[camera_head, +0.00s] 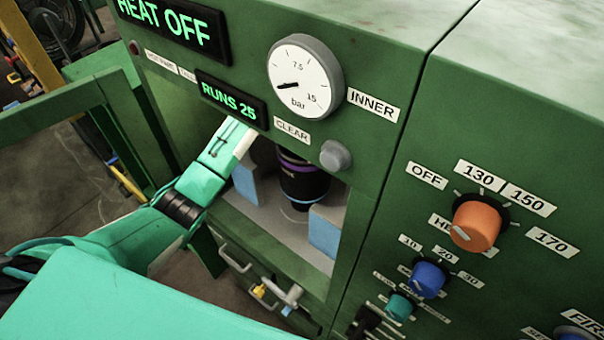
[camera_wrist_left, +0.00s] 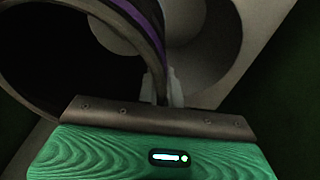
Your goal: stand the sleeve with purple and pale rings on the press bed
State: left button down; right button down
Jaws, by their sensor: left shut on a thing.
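The dark sleeve (camera_head: 304,184) with purple and pale rings is inside the press opening, roughly upright, over the grey press bed (camera_head: 262,214). I cannot tell whether its lower end touches the bed. My left arm reaches into the opening from the left, and its gripper is mostly hidden behind the front panel in the head view. In the left wrist view my left gripper (camera_wrist_left: 168,88) is shut on the wall of the sleeve (camera_wrist_left: 75,75), whose purple band shows near the rim. My right gripper is not in view.
Blue blocks (camera_head: 325,231) flank the bed on both sides. The green press front carries a gauge (camera_head: 304,78), an orange knob (camera_head: 476,226) and a blue knob (camera_head: 428,278). A display reads HEAT OFF (camera_head: 172,22). An open green door frame (camera_head: 52,112) stands at left.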

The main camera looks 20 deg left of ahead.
pick_arm(q)
notch_tip(320, 180, down, 7)
jog(key=shift+s+f+p, duration=0.1)
jog(key=shift+p, duration=1.1)
jog(key=shift+f, duration=0.65)
jog(key=c, duration=1.6)
grip_release()
jog(key=shift+o, duration=0.2)
jog(key=shift+s, duration=0.1)
